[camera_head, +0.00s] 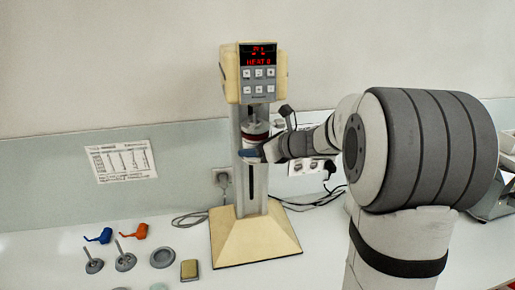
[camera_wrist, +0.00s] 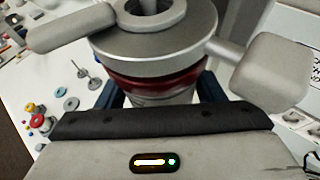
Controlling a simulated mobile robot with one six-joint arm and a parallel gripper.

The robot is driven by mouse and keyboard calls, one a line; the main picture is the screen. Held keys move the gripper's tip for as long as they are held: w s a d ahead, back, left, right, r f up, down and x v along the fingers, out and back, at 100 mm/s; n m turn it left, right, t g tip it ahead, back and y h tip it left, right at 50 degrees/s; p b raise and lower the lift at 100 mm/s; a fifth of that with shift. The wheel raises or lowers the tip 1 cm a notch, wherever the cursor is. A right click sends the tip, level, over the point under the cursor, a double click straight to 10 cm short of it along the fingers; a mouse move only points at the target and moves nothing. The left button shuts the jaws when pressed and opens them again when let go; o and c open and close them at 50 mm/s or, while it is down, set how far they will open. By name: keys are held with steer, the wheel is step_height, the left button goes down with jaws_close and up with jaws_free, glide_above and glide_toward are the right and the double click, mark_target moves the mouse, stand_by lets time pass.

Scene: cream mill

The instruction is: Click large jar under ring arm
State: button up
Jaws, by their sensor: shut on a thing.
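The jar, with a dark red band (camera_wrist: 155,85), is upright between the blue fingers of my gripper (camera_head: 258,153), which is shut on it. In the head view the jar (camera_head: 256,129) is at the mill's column, below the mill head (camera_head: 254,73). In the wrist view a grey metal ring-shaped top (camera_wrist: 160,42) with a central opening sits over the red band. A grey bar sticks out to its left and a thicker block to its right. I cannot tell whether this top is the ring arm or part of the jar, nor whether the jar is seated.
The mill's cream base (camera_head: 254,238) stands on the white bench. Blue (camera_head: 98,236) and orange (camera_head: 134,232) pieces, grey stemmed discs (camera_head: 124,261), a ring (camera_head: 162,257) and a tan block (camera_head: 189,270) lie to its left. Cables and a wall socket are behind.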

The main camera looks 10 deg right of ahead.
steer(key=shift+r, duration=0.15)
steer(key=o, duration=1.2)
steer(key=shift+o, duration=1.4)
steer(key=shift+s+a, duration=0.1)
steer(key=shift+d+r, duration=0.1)
steer(key=shift+d, duration=0.1)
steer(key=shift+s+d+r, duration=0.1)
steer(key=shift+v, duration=4.15)
